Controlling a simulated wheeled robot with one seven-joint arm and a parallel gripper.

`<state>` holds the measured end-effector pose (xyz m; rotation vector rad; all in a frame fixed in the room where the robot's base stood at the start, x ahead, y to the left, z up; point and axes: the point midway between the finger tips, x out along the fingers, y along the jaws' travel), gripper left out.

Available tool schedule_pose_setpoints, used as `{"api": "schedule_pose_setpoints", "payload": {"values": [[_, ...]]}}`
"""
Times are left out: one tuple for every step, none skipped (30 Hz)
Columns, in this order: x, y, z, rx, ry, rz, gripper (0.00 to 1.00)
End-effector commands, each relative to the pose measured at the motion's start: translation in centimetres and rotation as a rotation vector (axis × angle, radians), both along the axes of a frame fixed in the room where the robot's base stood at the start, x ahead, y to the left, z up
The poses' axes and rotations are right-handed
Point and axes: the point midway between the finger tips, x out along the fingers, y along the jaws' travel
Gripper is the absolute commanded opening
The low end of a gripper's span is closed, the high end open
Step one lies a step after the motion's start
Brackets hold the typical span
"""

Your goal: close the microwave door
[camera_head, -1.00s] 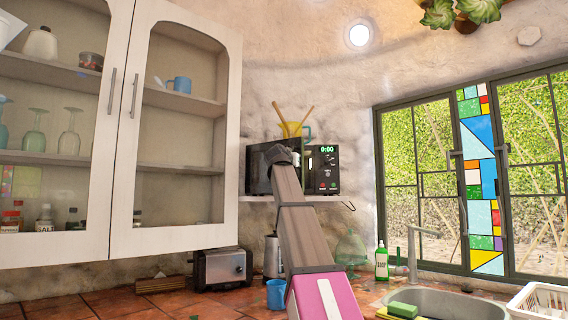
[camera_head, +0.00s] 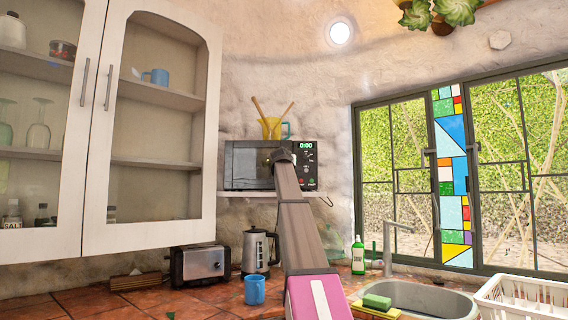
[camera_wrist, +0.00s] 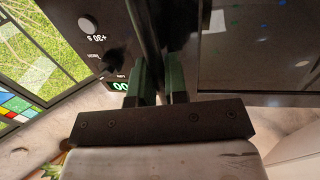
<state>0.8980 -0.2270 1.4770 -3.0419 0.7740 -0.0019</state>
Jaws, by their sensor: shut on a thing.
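The black microwave (camera_head: 306,184) stands on a white wall shelf, with a green 0:00 display. Its dark door (camera_head: 243,165) shows its front face left of my gripper and looks flush or nearly flush with the body. A small remaining gap cannot be ruled out. My gripper (camera_head: 281,156) is at the door's right edge, beside the control panel. In the wrist view, the fingers of my gripper (camera_wrist: 158,85) are shut on the dark upright door handle (camera_wrist: 158,40). The door face (camera_wrist: 260,45) is right of them, the panel left. My arm hides part of the front.
A yellow jug (camera_head: 270,128) with utensils stands on the microwave. The glass-door cabinet (camera_head: 210,165) is close on the left. A toaster (camera_head: 198,264), kettle (camera_head: 257,250) and blue mug (camera_head: 254,290) stand on the counter below. The sink (camera_head: 420,298) is at right.

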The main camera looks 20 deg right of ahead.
Motion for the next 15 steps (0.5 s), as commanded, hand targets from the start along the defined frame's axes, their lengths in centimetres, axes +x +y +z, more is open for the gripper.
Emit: {"api": "schedule_pose_setpoints", "payload": {"values": [[0.7,-0.4,0.1,0.007,0.000,-0.001,0.00],[1.0,-0.5,0.0,0.007,0.000,-0.001,0.00],[1.2,-0.7,0.0,0.007,0.000,-0.001,0.00],[1.4,-0.8,0.0,0.007,0.000,-0.001,0.00],[1.6,-0.9,0.0,0.007,0.000,-0.001,0.00],[1.8,-1.0,0.0,0.007,0.000,-0.001,0.00],[1.9,-1.0,0.0,0.008,-0.001,-0.001,0.00],[2.0,-1.1,0.0,0.008,-0.001,-0.001,0.00],[2.1,-1.1,0.0,0.008,-0.001,-0.001,0.00],[2.1,-1.2,0.0,0.007,-0.002,-0.001,0.00],[2.2,-1.2,0.0,0.007,-0.002,-0.001,0.00],[2.3,-1.2,0.0,0.007,-0.002,-0.001,0.00],[2.3,-1.2,0.0,0.007,-0.002,-0.001,0.00],[2.3,-1.2,0.0,0.007,-0.002,-0.001,0.00],[2.4,-1.2,0.0,0.007,-0.002,-0.001,0.00]]}}
